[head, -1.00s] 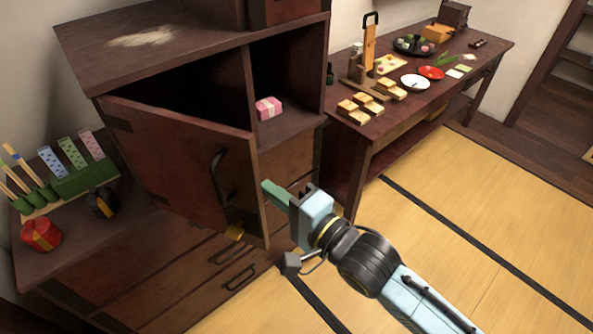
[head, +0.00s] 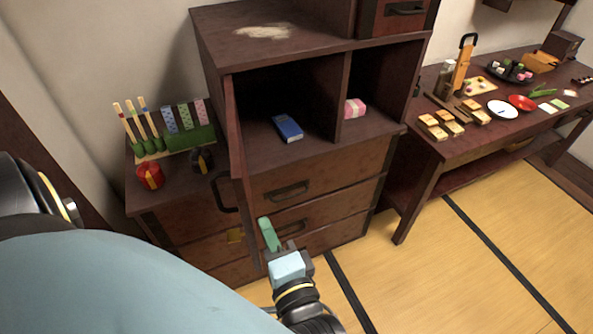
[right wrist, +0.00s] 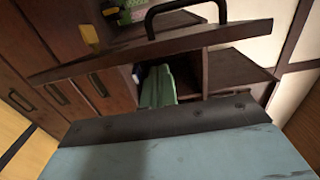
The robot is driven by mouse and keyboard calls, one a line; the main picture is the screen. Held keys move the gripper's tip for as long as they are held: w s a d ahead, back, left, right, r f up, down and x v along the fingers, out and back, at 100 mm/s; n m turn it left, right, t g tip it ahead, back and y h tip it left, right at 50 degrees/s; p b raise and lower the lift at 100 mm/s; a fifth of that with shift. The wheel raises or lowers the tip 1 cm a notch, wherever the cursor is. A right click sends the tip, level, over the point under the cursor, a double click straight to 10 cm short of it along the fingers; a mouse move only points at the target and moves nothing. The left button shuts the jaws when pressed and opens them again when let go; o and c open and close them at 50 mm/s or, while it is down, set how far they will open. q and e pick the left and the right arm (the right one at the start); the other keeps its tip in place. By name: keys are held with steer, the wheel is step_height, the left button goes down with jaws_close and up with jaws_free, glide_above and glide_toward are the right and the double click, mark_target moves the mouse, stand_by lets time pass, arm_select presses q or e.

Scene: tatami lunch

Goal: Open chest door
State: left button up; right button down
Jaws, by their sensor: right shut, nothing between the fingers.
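The chest (head: 320,180) is dark wood, with an open upper compartment and drawers below. Its door (head: 236,160) stands swung wide open, seen nearly edge-on in the head view, with a black curved handle (head: 222,192) on its left face. In the right wrist view, the door's edge (right wrist: 230,34) and handle (right wrist: 185,8) cross the top. My right gripper (head: 266,232), with green fingers, is shut and empty just right of the door's lower part, on its inner side. Whether it touches the door I cannot tell. My left gripper is not in view.
A blue book (head: 287,127) and a pink wrapped box (head: 355,108) lie in the chest's compartments. A low cabinet at left bears a red pot (head: 150,176) and a dark pot (head: 202,160). A food table (head: 440,152) stands at right. Tatami floor (head: 430,270) is clear.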

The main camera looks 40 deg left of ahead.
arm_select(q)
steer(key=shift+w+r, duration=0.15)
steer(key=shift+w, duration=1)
arm_select(e)
steer(key=shift+s+a, duration=0.3)
steer(key=shift+s, duration=0.15)
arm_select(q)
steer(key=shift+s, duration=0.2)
